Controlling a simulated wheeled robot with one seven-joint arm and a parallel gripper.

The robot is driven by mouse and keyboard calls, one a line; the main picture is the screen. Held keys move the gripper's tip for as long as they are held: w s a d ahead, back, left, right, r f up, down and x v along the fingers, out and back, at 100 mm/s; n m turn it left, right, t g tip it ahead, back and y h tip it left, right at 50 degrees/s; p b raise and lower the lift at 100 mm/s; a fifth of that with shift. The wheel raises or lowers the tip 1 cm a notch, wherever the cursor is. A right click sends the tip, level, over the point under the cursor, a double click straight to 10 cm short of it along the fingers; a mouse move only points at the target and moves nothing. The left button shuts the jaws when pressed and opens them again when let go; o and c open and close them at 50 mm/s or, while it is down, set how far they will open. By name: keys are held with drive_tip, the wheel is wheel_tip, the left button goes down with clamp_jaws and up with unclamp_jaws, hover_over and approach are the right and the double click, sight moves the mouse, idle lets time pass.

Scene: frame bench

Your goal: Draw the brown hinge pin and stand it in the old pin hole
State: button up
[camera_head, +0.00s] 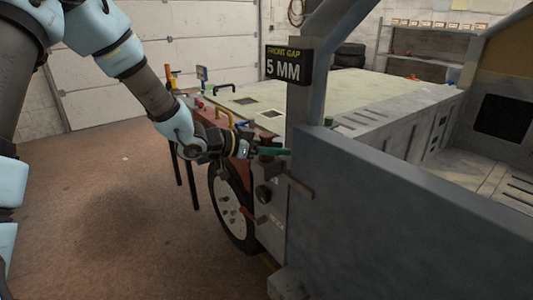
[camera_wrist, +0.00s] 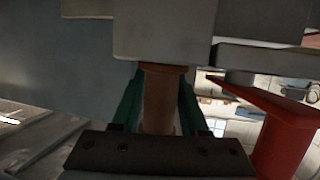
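The brown hinge pin (camera_wrist: 160,95) stands between my gripper's two green fingers in the wrist view, just under a grey hinge block (camera_wrist: 162,30). My gripper (camera_wrist: 160,105) appears shut on it, with a finger against each side and no clear gap. In the head view my gripper (camera_head: 274,152) is at the hinge side of the grey door, beside the post. The pin shows there only as a small dark reddish-brown piece (camera_head: 266,142) at the fingers. The pin's lower end is hidden in the wrist view. I cannot make out the old pin hole.
The grey door panel (camera_head: 410,215) fills the right foreground. A post with a "5 MM" sign (camera_head: 283,66) rises close to my gripper. A wheel (camera_head: 230,205) is below. A red part (camera_wrist: 285,130) stands right of the fingers. Open floor (camera_head: 110,210) lies left.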

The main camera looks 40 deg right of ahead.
clamp_jaws()
drive_tip(key=shift+r, duration=0.15)
idle(0.4)
